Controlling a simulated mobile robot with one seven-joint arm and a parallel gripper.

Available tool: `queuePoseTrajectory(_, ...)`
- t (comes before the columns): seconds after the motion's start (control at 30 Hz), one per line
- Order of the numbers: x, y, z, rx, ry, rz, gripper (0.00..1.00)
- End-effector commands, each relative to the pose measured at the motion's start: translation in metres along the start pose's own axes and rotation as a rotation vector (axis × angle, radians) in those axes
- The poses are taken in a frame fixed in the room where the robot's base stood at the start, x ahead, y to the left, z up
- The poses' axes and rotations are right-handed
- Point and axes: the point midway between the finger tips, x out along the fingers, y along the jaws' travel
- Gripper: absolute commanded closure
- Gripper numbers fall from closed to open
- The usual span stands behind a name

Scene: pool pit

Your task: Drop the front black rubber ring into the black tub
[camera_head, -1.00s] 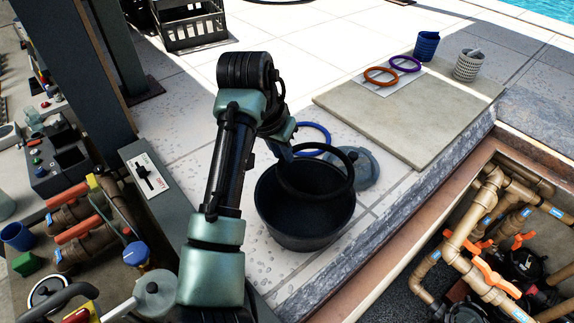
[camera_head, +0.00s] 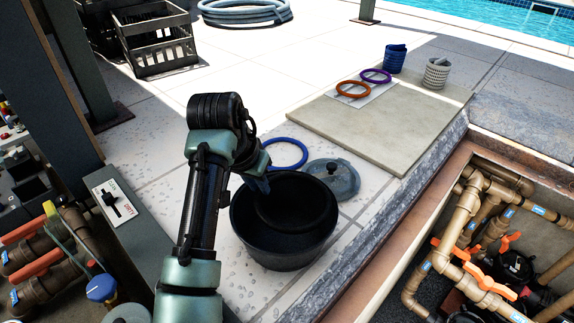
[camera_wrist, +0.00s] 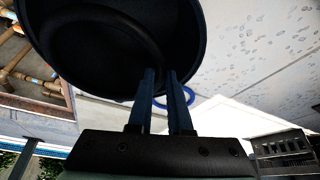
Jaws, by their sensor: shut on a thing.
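The black tub (camera_head: 243,228) stands open on the pale paving in the middle of the head view. Its dark inside fills the upper left of the wrist view. My gripper (camera_head: 258,184) is at the tub's rear left rim, fingers pointing down to its mouth. In the wrist view my gripper's fingers (camera_wrist: 160,74) reach to the tub's edge and are shut on the black rubber ring (camera_head: 300,229). The ring hangs in the tub's mouth, black against black, so its outline is faint and its exact depth is hard to tell.
A grey lid (camera_head: 337,179) lies right behind the tub, and a blue ring (camera_head: 285,165) lies behind it. Orange (camera_head: 353,90) and purple (camera_head: 376,76) rings lie on a slab (camera_head: 370,135). A pipe pit (camera_head: 490,240) opens at right; a black crate (camera_head: 158,45) stands behind.

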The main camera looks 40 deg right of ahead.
Motion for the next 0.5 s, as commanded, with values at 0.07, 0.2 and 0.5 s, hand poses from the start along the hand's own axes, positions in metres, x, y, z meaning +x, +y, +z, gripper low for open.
queuePoseTrajectory(0.07,-0.0005,-0.0001,-0.0002,0.0,0.0,0.0,0.77)
queuePoseTrajectory(0.2,-0.0005,-0.0001,-0.0002,0.0,0.0,0.0,0.52)
queuePoseTrajectory(0.5,-0.0006,-0.0001,0.0,0.0,0.0,0.0,0.48)
